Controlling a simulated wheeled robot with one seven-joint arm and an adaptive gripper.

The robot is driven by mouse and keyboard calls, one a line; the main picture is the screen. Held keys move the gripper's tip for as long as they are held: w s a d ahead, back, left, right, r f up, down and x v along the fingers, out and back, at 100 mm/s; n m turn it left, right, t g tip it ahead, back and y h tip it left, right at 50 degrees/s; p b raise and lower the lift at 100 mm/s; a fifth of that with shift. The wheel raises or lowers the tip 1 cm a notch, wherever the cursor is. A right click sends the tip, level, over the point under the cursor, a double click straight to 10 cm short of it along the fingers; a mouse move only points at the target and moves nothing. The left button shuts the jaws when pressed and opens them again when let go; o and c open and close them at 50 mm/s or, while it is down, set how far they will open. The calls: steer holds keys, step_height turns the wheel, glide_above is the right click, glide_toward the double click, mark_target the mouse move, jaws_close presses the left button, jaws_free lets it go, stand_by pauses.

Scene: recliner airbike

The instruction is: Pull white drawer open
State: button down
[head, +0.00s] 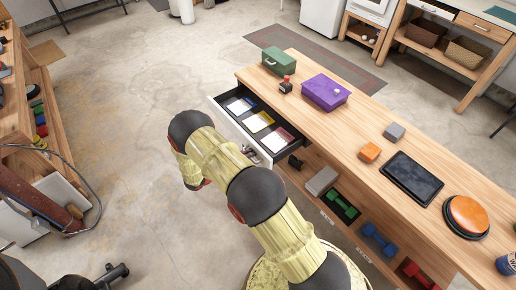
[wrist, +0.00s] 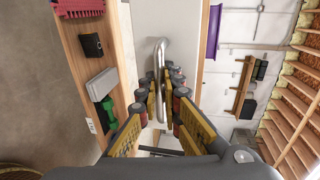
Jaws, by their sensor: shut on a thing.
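The white drawer (head: 236,127) stands pulled out from the wooden workbench in the head view. Several flat items with blue, yellow and dark red edges lie inside it. In the wrist view the white drawer front (wrist: 181,24) fills the top middle, with a curved metal handle (wrist: 160,52) on it. My gripper (wrist: 166,88) is shut on the handle, its fingers on either side of the bar. In the head view my gripper (head: 251,153) is at the drawer's front, partly hidden by my arm.
The wooden workbench (head: 345,128) carries a green box (head: 278,61), a purple box (head: 325,92), a dark tablet (head: 411,177) and an orange round thing (head: 467,215). Dumbbells lie on shelves below. Concrete floor (head: 130,120) left of the drawer is clear.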

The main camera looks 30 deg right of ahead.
steer(key=shift+s+a+f, duration=0.1)
steer(key=shift+a, duration=0.95)
steer(key=c, duration=2.2)
jaws_free()
steer(key=shift+c, duration=0.2)
steer(key=w+v, duration=0.1)
steer(key=v, duration=1.1)
steer(key=shift+s, duration=0.35)
